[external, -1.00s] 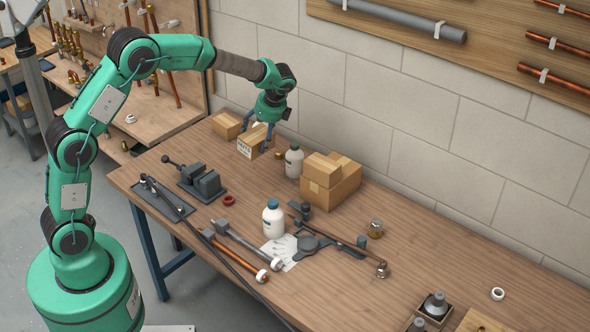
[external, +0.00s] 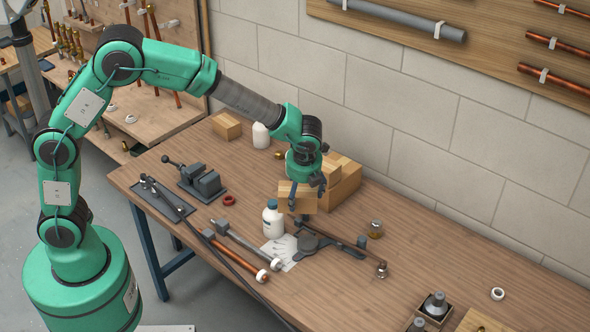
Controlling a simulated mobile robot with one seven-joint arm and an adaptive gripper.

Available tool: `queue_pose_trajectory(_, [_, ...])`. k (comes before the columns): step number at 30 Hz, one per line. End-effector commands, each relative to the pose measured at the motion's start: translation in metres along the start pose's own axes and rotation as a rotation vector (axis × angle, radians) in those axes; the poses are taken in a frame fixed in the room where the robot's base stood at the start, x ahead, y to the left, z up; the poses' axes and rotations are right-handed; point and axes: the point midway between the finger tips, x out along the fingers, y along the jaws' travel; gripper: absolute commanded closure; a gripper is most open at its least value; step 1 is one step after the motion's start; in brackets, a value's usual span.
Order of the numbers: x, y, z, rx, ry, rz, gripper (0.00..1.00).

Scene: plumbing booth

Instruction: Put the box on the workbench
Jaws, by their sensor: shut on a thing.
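My gripper (external: 308,203) is shut on a small cardboard box (external: 291,196). It holds the box over the middle of the wooden workbench (external: 430,262), in front of a stack of cardboard boxes (external: 346,184). The held box covers part of the stack from this view. I cannot tell whether its underside touches the bench. A white bottle with a blue cap (external: 273,218) stands just in front and to the left of the held box.
A small box (external: 227,126) and a white bottle (external: 261,136) stand at the back left. A vise (external: 203,182), pipes (external: 235,254) and a dark clamp-like tool (external: 309,241) lie nearby. The bench's right-centre has open room.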

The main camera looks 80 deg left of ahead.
Motion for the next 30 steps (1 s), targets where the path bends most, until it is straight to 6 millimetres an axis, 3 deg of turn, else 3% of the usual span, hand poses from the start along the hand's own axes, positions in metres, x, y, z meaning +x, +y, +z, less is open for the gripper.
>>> queue_pose_trajectory(3, [-0.016, -0.007, -0.042, 0.107, 0.004, -0.034, 0.79])
queue_pose_trajectory(15, [-0.057, -0.009, -0.173, 0.449, 0.016, -0.142, 0.79])
queue_pose_trajectory(27, [-0.081, 0.004, -0.253, 0.661, 0.020, -0.209, 0.79])
queue_pose_trajectory(30, [-0.055, 0.003, -0.258, 0.660, 0.020, -0.203, 0.79])
